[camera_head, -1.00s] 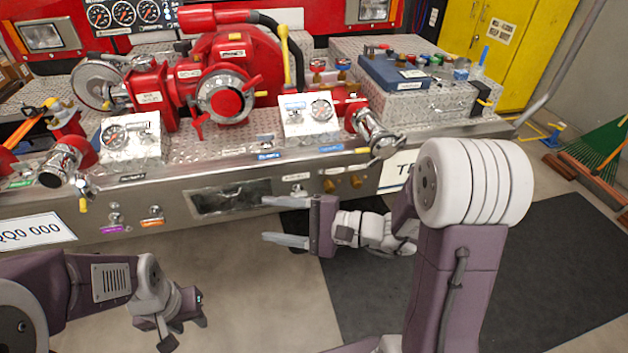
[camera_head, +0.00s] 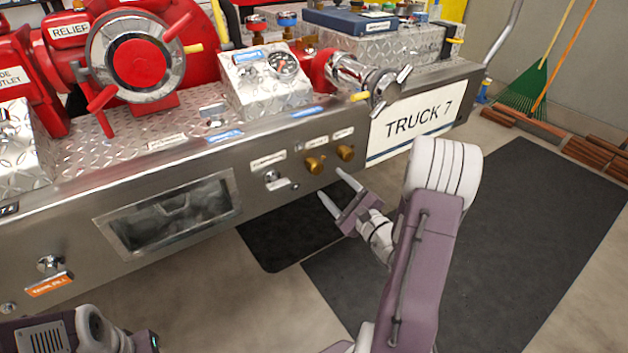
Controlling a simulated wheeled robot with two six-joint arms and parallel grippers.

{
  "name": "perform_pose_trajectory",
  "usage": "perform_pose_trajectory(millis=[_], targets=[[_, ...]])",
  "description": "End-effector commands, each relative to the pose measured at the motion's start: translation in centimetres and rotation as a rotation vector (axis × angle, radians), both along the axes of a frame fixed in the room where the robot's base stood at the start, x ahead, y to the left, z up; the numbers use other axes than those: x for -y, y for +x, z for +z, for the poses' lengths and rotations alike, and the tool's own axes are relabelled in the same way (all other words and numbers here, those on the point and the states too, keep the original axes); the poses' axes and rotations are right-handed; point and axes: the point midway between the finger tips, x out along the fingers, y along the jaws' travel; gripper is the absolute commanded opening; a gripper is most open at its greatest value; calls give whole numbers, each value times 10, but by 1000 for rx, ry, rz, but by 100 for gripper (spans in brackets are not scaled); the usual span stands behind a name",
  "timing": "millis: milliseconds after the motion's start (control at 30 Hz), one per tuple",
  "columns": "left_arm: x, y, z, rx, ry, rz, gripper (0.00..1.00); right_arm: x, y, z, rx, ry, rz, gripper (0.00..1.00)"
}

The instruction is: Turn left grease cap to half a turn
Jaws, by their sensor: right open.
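Two brass grease caps stick out of the steel front panel under small labels. The left grease cap (camera_head: 315,164) is beside the right grease cap (camera_head: 345,153), which sits slightly higher in the picture. My right gripper (camera_head: 331,184) is open and empty, just below the two caps in the picture. Its fingers point up and left toward the panel, and they appear apart from both caps. My left gripper shows only in part at the bottom left edge (camera_head: 145,342); its fingers are cut off by the frame.
A chrome valve lever (camera_head: 280,182) sits on the panel left of the caps. A chrome outlet with a spoked handle (camera_head: 388,88) juts out above right, over the TRUCK 7 sign (camera_head: 418,120). A dark window (camera_head: 170,215) is further left. Open floor and dark mats lie in front.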

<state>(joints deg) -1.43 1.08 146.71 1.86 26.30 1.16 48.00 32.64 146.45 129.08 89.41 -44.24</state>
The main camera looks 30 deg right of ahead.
Motion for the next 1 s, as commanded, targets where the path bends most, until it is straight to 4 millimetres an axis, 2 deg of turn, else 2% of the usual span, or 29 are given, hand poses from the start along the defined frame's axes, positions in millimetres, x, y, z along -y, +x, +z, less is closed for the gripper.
perform_pose_trajectory(millis=[167,233,400,533,700,900,967,1000], targets=[[0,0,-7,1,0,0,36,-1,9,-1,2,-5,4,59],[0,0,-17,1,0,0,36,-3,22,-3,4,-6,6,59],[0,0,-24,1,0,0,36,-5,59,-1,3,-5,6,59],[0,0,-30,1,0,0,36,-6,80,0,2,-3,5,59],[0,0,-31,1,0,0,36,-6,91,2,1,-1,2,59],[0,0,-31,1,0,0,36,-5,91,2,0,0,1,59],[0,0,-31,1,0,0,36,-5,91,2,0,-1,1,46],[0,0,-31,1,0,0,36,-5,91,2,0,-1,1,34]])
